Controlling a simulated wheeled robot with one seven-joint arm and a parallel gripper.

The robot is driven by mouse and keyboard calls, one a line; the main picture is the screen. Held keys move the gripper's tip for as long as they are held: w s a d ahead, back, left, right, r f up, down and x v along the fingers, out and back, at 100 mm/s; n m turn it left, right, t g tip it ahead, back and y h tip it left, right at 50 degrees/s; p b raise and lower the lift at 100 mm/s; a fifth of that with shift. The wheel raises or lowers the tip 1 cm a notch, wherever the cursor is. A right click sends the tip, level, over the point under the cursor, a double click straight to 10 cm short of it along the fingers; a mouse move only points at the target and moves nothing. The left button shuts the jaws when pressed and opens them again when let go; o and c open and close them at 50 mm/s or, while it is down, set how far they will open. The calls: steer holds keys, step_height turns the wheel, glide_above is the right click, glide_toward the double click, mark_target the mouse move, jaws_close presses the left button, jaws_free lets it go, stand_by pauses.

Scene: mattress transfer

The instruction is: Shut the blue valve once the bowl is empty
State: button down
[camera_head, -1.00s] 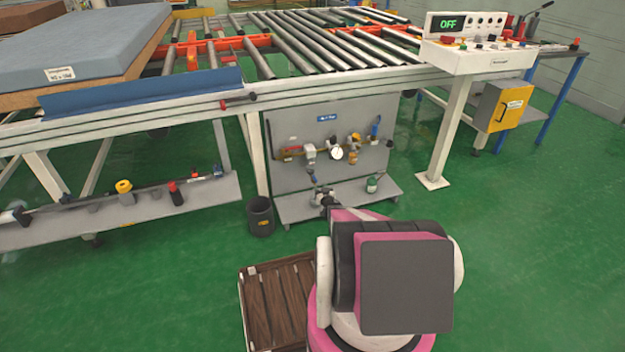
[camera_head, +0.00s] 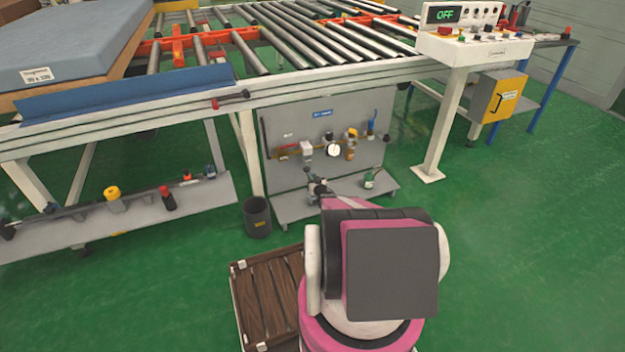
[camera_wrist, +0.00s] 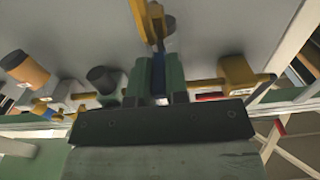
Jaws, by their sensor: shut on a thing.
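My gripper (camera_wrist: 158,80) is shut, with a narrow blue handle (camera_wrist: 158,72) between its green fingers. It appears to be the blue valve's handle. A yellow fitting (camera_wrist: 152,22) adjoins it. In the head view my gripper (camera_head: 318,188) is in front of the grey panel (camera_head: 290,121), its grip too small to read. Another blue-handled part (camera_head: 372,122) stands upright at the panel's right. An orange-bodied unit (camera_head: 350,148) and a white unit (camera_head: 306,151) hang on the pipe line. I cannot tell which is the bowl, or its level.
A round gauge (camera_head: 333,150) sits on the pipe line. A green bottle (camera_head: 369,180) stands on the low shelf (camera_head: 290,211). A dark bin (camera_head: 257,218) and a wooden pallet (camera_head: 268,298) are on the floor. The roller table (camera_head: 160,108) is above. The right floor is clear.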

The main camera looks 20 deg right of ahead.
steer(key=shift+a+m+h, duration=0.1)
steer(key=shift+m+h, duration=0.2)
steer(key=shift+h, duration=0.2)
steer(key=shift+w+a+m+g+h, duration=0.6)
steer(key=shift+m+g+h, duration=2.25)
steer(key=shift+h, duration=0.1)
steer(key=shift+w+a+m+g+h, duration=0.65)
steer(key=shift+m+g+h, duration=2.15)
steer(key=shift+m+h, duration=0.1)
steer(key=shift+w+a+m+g+h, duration=0.6)
steer(key=shift+m+g+h, duration=2.25)
steer(key=shift+h, duration=0.1)
steer(key=shift+g, duration=0.3)
steer(key=c, duration=1.1)
jaws_free()
steer(key=a, duration=1)
steer(key=shift+s+a, duration=0.1)
steer(key=shift+a, duration=0.25)
